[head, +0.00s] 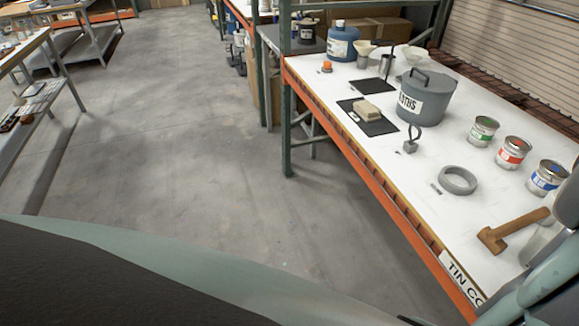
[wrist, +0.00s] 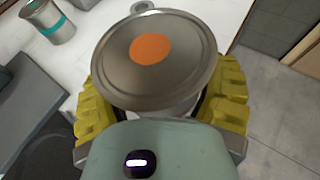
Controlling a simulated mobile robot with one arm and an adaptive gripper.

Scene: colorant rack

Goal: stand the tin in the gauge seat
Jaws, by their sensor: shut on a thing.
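The tin (wrist: 120,75) is a metal can with an orange dot on its lid, seen from above in the wrist view. My gripper (wrist: 163,98) has its yellow fingers shut on the tin's sides, one on each side. The tin's lower part is hidden by its lid and my gripper. In the head view, a low grey ring (head: 443,177), which looks like the gauge seat, lies on the white bench and is empty. My arm shows at the right edge of the head view, but my gripper's fingers cannot be made out there.
Green (head: 483,131), red (head: 513,152) and blue (head: 548,178) labelled tins stand behind the ring. A wooden mallet (head: 510,231) lies in front. Bare bench surrounds the ring.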

